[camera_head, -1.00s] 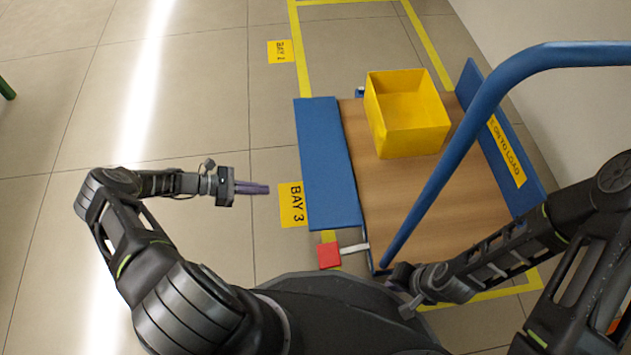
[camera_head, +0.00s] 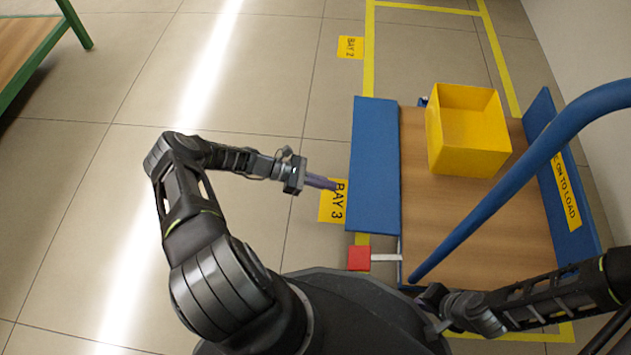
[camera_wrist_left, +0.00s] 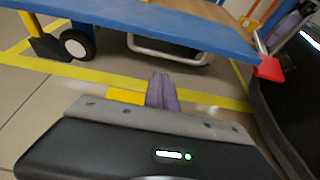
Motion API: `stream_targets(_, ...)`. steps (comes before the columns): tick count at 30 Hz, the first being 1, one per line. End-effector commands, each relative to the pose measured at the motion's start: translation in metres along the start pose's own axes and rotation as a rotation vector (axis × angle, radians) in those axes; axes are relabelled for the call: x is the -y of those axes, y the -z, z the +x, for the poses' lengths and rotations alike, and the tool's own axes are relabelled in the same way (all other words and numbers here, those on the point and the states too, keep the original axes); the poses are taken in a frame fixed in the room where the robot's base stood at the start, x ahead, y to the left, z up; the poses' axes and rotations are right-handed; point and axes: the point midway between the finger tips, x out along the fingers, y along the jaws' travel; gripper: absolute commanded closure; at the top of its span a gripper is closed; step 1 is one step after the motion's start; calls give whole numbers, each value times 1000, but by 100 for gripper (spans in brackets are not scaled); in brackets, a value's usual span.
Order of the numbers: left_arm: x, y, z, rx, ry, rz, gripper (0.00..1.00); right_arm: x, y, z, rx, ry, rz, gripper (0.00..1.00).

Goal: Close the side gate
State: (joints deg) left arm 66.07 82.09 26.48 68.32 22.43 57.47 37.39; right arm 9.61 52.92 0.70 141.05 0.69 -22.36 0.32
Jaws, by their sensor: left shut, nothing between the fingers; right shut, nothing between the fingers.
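The side gate is a blue panel (camera_head: 374,165) on the left side of the trolley. It looks folded out and roughly flat, not upright. In the left wrist view the blue panel (camera_wrist_left: 170,22) crosses the top, with the trolley's underside and a wheel (camera_wrist_left: 76,44) visible below it. My left gripper (camera_head: 333,184) is shut and empty, its purple fingers (camera_wrist_left: 162,92) pointing at the panel's outer edge with a small gap, seemingly lower than the panel. A red block (camera_head: 359,258) on a pale bar sits at the panel's near end. My right gripper (camera_head: 436,305) is shut and empty near the handle's foot.
A yellow bin (camera_head: 466,135) stands on the wooden deck (camera_head: 470,225). A blue tubular handle (camera_head: 500,190) arches over the deck's near right. An upright blue panel (camera_head: 566,190) lines the right side. A green-framed table (camera_head: 40,50) is far left. Floor left is clear.

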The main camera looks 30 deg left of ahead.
Motion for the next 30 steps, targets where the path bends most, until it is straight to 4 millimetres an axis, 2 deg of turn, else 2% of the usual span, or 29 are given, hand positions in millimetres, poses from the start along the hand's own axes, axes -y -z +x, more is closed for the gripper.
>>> stream_targets(1,1,2,13,3,2,1,100,-2,0,6,-1,1,0,100)
stream_targets(5,1,2,39,2,2,0,100,-4,1,12,-1,2,1,100)
stream_targets(9,-1,-21,30,-1,-2,2,100,-4,1,10,-1,3,1,100)
stream_targets(15,0,-36,25,-1,-1,0,100,-4,1,12,-1,3,1,100)
stream_targets(30,0,-41,23,-8,0,0,100,-3,1,8,-1,2,2,100)
